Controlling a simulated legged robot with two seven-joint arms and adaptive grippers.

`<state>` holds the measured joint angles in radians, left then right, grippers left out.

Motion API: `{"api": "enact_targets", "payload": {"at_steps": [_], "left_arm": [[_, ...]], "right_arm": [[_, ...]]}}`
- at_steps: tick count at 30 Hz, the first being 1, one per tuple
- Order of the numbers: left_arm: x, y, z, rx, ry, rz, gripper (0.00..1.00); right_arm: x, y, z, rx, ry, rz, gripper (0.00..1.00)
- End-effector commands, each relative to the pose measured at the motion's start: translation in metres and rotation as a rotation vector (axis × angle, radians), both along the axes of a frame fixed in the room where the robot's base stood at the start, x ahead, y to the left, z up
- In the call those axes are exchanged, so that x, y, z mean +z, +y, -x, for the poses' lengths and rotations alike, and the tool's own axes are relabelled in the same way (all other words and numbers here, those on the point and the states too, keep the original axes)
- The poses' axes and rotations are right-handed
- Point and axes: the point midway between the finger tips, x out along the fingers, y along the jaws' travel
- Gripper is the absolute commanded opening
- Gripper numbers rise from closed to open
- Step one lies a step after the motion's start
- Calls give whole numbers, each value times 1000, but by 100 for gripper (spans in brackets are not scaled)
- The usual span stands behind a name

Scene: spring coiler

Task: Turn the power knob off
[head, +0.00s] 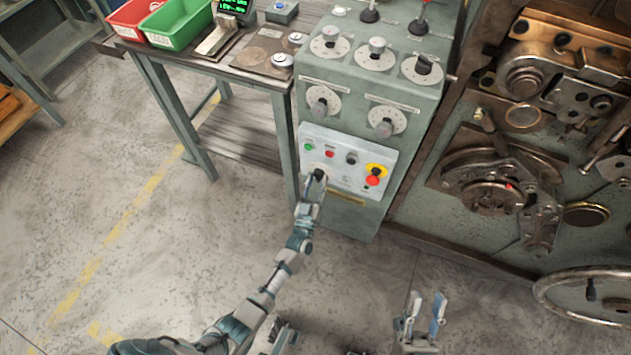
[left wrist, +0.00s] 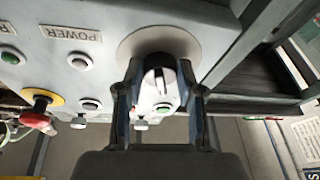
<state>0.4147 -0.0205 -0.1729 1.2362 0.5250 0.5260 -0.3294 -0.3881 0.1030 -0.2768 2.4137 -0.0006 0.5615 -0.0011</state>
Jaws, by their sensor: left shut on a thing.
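The mark lies roughly along the picture's vertical. In the head view the knob is mostly hidden by my left gripper (head: 315,183), at the lower left of the white control panel (head: 342,138). In the left wrist view my left gripper (left wrist: 162,92) has one finger on each side of the knob and is shut on it. My right gripper (head: 424,312) is open and empty, low over the floor.
The panel also carries a red emergency stop (head: 373,180) on yellow, a green button (head: 309,146) and a red button (head: 329,154). Dials sit above on the green cabinet (head: 345,79). A workbench (head: 165,62) stands left, a large machine (head: 460,225) right.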

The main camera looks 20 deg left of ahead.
Motion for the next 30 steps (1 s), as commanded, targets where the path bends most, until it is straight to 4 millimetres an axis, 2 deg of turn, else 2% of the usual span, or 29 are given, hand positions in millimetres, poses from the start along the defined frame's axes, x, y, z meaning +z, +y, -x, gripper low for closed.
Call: {"api": "enact_targets", "payload": {"at_steps": [9, 15, 30], "left_arm": [[1, -2, 0, 1, 11, 246, 3], [1, -3, 0, 0, 15, 345, 3], [1, -3, 0, 1, 17, 412, 3]], "right_arm": [[-9, 3, -14, 3, 116, 42, 35], [-15, 4, -20, 4, 173, 61, 35], [-21, 5, -25, 5, 214, 75, 35]]}}
